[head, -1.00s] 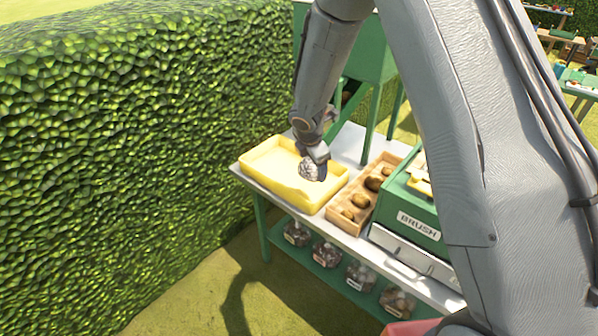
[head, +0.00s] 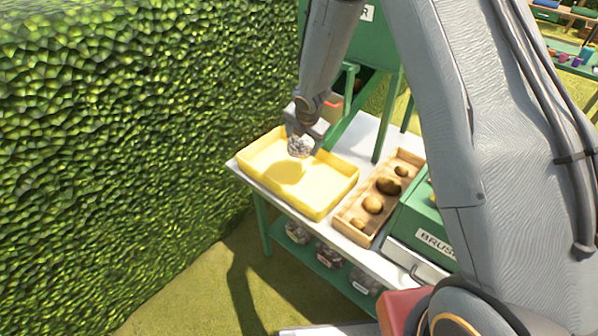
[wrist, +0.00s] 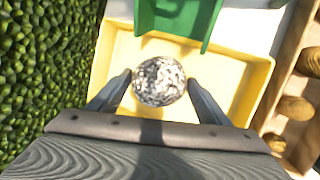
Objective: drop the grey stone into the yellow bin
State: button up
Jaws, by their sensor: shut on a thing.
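The grey stone (head: 298,147) is round and speckled. My gripper (head: 300,140) is shut on it and holds it over the yellow bin (head: 318,208), nearer its back side. In the wrist view the stone (wrist: 159,81) sits between the two fingertips of my gripper (wrist: 158,88), with the floor of the yellow bin (wrist: 112,62) below and around it. The bin is a shallow open tray on a white-topped table. A shadow falls on its floor under the stone. No other thing shows in the bin.
A wooden tray (head: 345,222) with several brown round things stands right of the bin. A green box labelled BRUSH (head: 425,238) is further right. A green stand (head: 350,110) rises behind the bin. A hedge (head: 120,150) fills the left. Jars sit on the lower shelf.

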jog(key=shift+f+b, duration=2.65)
jog(key=shift+b, duration=1.3)
jog(key=o, duration=1.7)
jog(key=shift+o, duration=1)
jog(key=shift+s, duration=0.1)
jog(key=p+v, duration=0.3)
jog(key=v, duration=0.4)
jog(key=shift+s+r+p, duration=0.1)
jog(key=shift+r+p, duration=0.3)
jog(key=shift+d, duration=0.1)
